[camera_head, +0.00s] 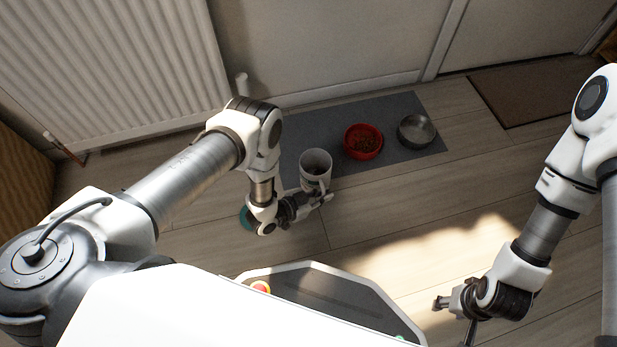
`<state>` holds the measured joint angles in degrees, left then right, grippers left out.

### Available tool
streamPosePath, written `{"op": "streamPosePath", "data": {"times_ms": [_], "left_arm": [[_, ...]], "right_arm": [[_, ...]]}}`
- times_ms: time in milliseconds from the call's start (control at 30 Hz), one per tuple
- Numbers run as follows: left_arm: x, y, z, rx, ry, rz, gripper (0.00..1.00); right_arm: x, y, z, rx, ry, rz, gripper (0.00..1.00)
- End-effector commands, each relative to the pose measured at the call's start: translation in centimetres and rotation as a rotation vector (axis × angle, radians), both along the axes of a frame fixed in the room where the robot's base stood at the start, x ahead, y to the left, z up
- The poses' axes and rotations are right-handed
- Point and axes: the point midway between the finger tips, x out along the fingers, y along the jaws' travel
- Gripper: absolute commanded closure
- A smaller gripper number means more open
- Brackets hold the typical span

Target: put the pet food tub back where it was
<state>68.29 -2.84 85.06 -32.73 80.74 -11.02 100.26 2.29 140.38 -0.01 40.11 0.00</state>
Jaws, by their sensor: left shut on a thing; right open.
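The pet food tub (316,165) is a whitish, open-topped cylinder, seen from above at the front left part of the grey mat. My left gripper (322,197) is at the tub's near side and is shut on it; the fingers partly hide the tub's lower part. I cannot tell whether the tub touches the mat or is held just above it. My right gripper (440,303) is open and empty, low over the wooden floor at the lower right.
The grey mat (285,132) holds a red bowl (363,141) with brown food and a metal bowl (416,131), both right of the tub. A white radiator (110,60) stands at the back left. A brown doormat (530,92) lies at the right. Floor right of centre is clear.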

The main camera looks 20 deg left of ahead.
Motion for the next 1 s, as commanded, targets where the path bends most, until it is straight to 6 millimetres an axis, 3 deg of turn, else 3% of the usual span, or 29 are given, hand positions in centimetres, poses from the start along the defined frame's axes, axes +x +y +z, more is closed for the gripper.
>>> {"op": "streamPosePath", "data": {"times_ms": [33, 100, 300, 367, 567, 900, 933, 1000], "left_arm": [[1.4, 1.3, -0.8, 0.001, -0.006, 0.005, 1.0], [3.0, 2.8, -1.0, 0.001, -0.006, 0.004, 1.0], [6.3, 5.9, -1.1, -0.001, -0.002, 0.001, 1.0], [6.6, 6.2, -1.3, 0.0, 0.0, 0.001, 1.0], [6.6, 6.3, -4.7, 0.0, 0.002, -0.001, 1.0], [6.6, 6.2, -4.8, 0.0, 0.001, 0.0, 1.0], [6.6, 6.2, -4.7, 0.0, 0.003, 0.001, 0.83], [6.6, 6.2, -4.6, 0.0, 0.003, 0.001, 0.65]], "right_arm": [[0.0, 0.0, -1.5, 0.0, 0.0, 0.0, 0.53], [0.0, 0.0, -2.5, 0.0, 0.0, 0.0, 0.53], [0.1, 0.0, -4.2, 0.0, -0.003, -0.004, 0.53], [0.1, -0.1, -4.5, -0.001, -0.003, -0.005, 0.53], [0.3, -0.1, -7.1, -0.001, -0.007, -0.009, 0.53], [0.3, -0.1, -7.1, -0.001, -0.008, -0.011, 0.53], [0.3, -0.1, -7.0, -0.001, -0.008, -0.011, 0.53], [0.3, -0.1, -6.9, -0.001, -0.007, -0.011, 0.53]]}}
